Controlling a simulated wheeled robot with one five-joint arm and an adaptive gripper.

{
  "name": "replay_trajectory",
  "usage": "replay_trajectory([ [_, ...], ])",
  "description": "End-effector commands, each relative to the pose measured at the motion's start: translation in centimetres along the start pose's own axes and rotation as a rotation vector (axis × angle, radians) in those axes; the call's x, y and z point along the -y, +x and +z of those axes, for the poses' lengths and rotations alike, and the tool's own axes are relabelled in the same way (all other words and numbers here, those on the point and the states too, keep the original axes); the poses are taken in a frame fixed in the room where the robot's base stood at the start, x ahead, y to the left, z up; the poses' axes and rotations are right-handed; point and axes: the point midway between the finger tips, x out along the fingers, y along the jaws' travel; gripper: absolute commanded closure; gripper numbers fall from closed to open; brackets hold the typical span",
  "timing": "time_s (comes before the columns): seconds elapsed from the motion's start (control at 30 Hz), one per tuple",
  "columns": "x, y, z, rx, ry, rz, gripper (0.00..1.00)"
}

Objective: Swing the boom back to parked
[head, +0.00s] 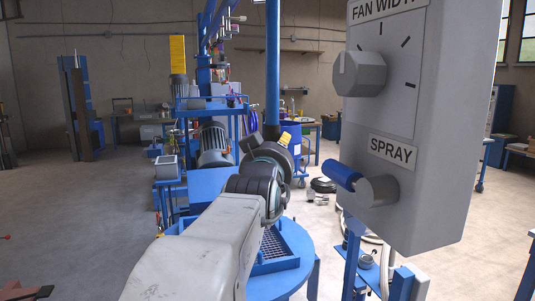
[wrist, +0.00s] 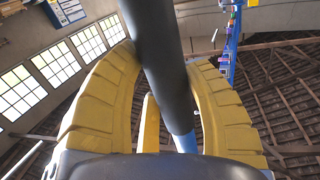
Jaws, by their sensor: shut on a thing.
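My gripper (wrist: 163,60) has its yellow ribbed fingers on both sides of a dark grey bar (wrist: 152,30) in the wrist view, shut on it. The bar runs from the top down between the fingers and turns blue at its lower end. In the head view my gripper (head: 284,139) is largely hidden behind my wrist, at the foot of an upright blue pole (head: 272,65). The pole's top is out of the picture. Which part is the boom, I cannot tell for sure; a blue overhead frame (head: 213,30) rises behind.
A grey control box (head: 425,130) with a knob and a blue-handled spray lever stands close on the right. A blue round table (head: 305,255) with a grate is below my arm. A motor (head: 214,140) and blue machinery stand behind. Open floor lies at left.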

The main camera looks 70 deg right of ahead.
Motion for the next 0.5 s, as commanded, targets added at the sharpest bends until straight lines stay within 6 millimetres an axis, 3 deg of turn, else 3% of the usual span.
replay_trajectory([
  [0.07, -0.05, -0.12, -0.54, -0.013, 0.002, 0.001, 0.91],
  [0.1, -0.04, -0.12, -0.54, -0.013, 0.002, 0.001, 0.53],
  [0.4, -0.01, -0.07, -0.20, -0.005, 0.002, 0.000, 0.27],
  [0.5, -0.01, -0.06, -0.13, -0.003, 0.001, 0.000, 0.27],
])
